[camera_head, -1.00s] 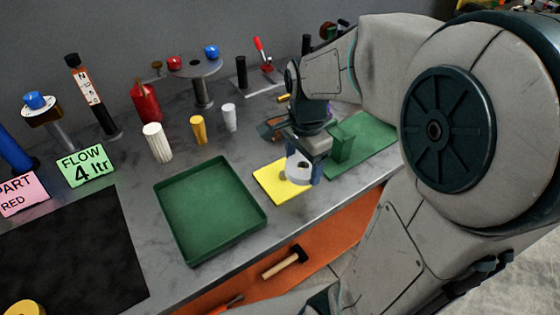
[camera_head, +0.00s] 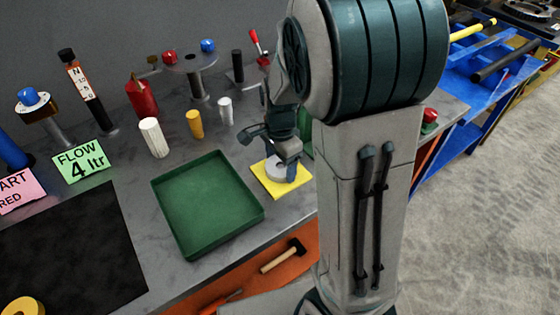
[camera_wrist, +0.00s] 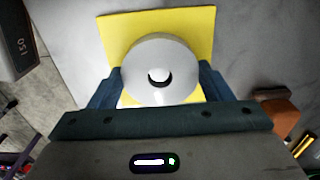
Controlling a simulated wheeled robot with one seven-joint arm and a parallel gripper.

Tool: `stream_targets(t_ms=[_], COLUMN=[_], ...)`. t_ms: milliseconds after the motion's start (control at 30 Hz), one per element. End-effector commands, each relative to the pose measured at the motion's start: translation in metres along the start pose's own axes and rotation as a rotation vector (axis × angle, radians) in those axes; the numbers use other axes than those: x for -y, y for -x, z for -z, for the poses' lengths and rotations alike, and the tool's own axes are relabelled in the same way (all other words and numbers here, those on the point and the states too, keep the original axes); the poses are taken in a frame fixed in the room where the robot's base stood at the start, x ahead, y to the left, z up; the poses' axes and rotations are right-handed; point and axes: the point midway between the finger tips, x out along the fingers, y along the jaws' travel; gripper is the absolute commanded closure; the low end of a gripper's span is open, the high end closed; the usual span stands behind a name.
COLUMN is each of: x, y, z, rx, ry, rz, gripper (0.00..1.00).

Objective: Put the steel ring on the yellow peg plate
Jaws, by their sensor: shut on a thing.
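The steel ring (camera_head: 276,174) is a pale grey disc with a round centre hole. My gripper (camera_head: 282,160) is shut on it, with one finger on each side, as the ring (camera_wrist: 160,52) in the wrist view shows. The ring is over the yellow peg plate (camera_head: 296,183), low and close to its surface. I cannot tell whether it touches the plate. In the wrist view the plate (camera_wrist: 118,32) spreads behind the ring. Something bright shows inside the ring's hole, with a dark crescent below it. I cannot tell whether this is the peg.
An empty green tray (camera_head: 207,205) stands left of the plate. White and yellow cylinders (camera_head: 195,124) and a red bottle (camera_head: 142,97) stand behind it. A round stand (camera_head: 198,72) with red and blue knobs is farther back. A hammer (camera_head: 283,257) lies on the orange shelf below.

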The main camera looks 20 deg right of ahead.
Motion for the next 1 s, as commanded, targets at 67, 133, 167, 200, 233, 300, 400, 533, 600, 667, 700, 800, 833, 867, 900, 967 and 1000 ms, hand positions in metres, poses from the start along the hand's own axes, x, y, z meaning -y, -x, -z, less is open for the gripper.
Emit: stream_targets(t_ms=[67,133,167,200,233,300,400,533,600,667,700,800,833,867,900,967,1000], x=[0.001,0.001,0.001,0.001,0.001,0.001,0.000,0.000,0.000,0.000,0.000,0.001,0.001,0.001,0.001,0.001,0.001], y=[0.001,0.001,0.001,0.001,-0.001,-0.003,-0.003,-0.003,-0.003,-0.002,-0.001,0.006,0.010,0.014,0.021,0.034,0.043], z=[0.000,0.000,0.000,0.000,0.000,0.000,0.000,0.000,0.000,0.000,0.000,0.000,0.000,0.000,0.000,0.000,0.000], rx=[0.000,0.000,0.000,0.000,0.000,0.000,0.000,0.000,0.000,0.000,0.000,0.000,0.000,0.000,0.000,-0.001,0.000], ry=[0.000,0.000,0.000,0.000,0.000,0.000,0.000,0.000,0.000,0.000,0.000,0.000,0.000,0.001,0.001,0.001,0.001], rz=[0.003,0.003,0.003,0.003,0.002,0.002,0.001,0.001,0.001,0.001,0.001,0.003,0.005,0.006,0.006,0.007,0.007], gripper=[0.74,0.74,0.74,0.74,0.74,0.74,0.06,0.06,0.06,0.06,0.06,0.06,0.06,0.06,0.06,0.06,0.06])
